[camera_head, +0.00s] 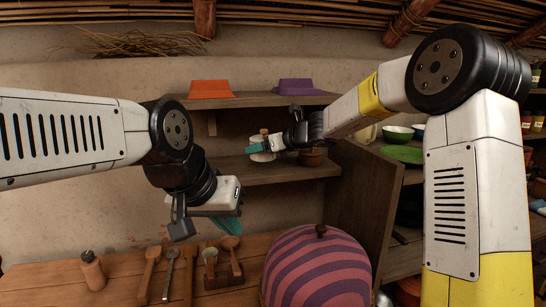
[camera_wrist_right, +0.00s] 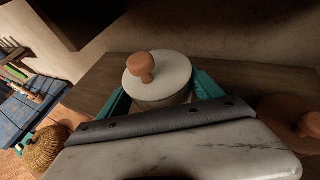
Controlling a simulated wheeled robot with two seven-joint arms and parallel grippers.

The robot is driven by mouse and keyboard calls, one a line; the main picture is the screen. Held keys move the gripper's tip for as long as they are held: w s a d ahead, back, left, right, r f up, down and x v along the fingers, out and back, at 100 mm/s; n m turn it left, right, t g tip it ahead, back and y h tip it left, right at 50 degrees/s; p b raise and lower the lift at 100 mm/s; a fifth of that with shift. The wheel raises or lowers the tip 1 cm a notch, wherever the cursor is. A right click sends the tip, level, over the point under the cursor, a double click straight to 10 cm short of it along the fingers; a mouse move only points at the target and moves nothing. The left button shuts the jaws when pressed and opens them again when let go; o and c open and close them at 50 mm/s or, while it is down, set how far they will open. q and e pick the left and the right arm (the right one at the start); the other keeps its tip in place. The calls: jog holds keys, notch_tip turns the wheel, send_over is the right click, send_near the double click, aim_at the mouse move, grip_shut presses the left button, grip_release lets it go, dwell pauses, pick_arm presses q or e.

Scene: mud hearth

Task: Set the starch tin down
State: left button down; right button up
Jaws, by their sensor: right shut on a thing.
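The starch tin is a white round tin (camera_wrist_right: 160,90) with a white lid and a wooden knob, upright between the teal fingers of my right gripper (camera_wrist_right: 160,98) in the right wrist view. In the head view the tin (camera_head: 262,157) and my right gripper (camera_head: 270,143) are at the lower wall shelf (camera_head: 270,174). The tin's base is hidden in the wrist view, so I cannot tell whether it touches the shelf. My left gripper (camera_head: 228,222) hangs above the table with nothing visible in it; its finger gap does not show clearly.
A brown lidded pot (camera_head: 312,157) stands on the lower shelf right of the tin. Orange (camera_head: 211,89) and purple (camera_head: 297,86) bowls sit upside down on the upper shelf. A striped dome (camera_head: 318,270), wooden utensils and a bottle (camera_head: 93,271) are on the table (camera_head: 40,285).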

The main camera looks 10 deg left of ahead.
jog(key=shift+w+d, duration=0.1)
jog(key=shift+w, duration=0.6)
jog(key=shift+w+f, duration=0.1)
jog(key=shift+f, duration=1.65)
jog(key=shift+f, duration=0.1)
jog(key=o, duration=1.8)
jog(key=shift+f, duration=0.1)
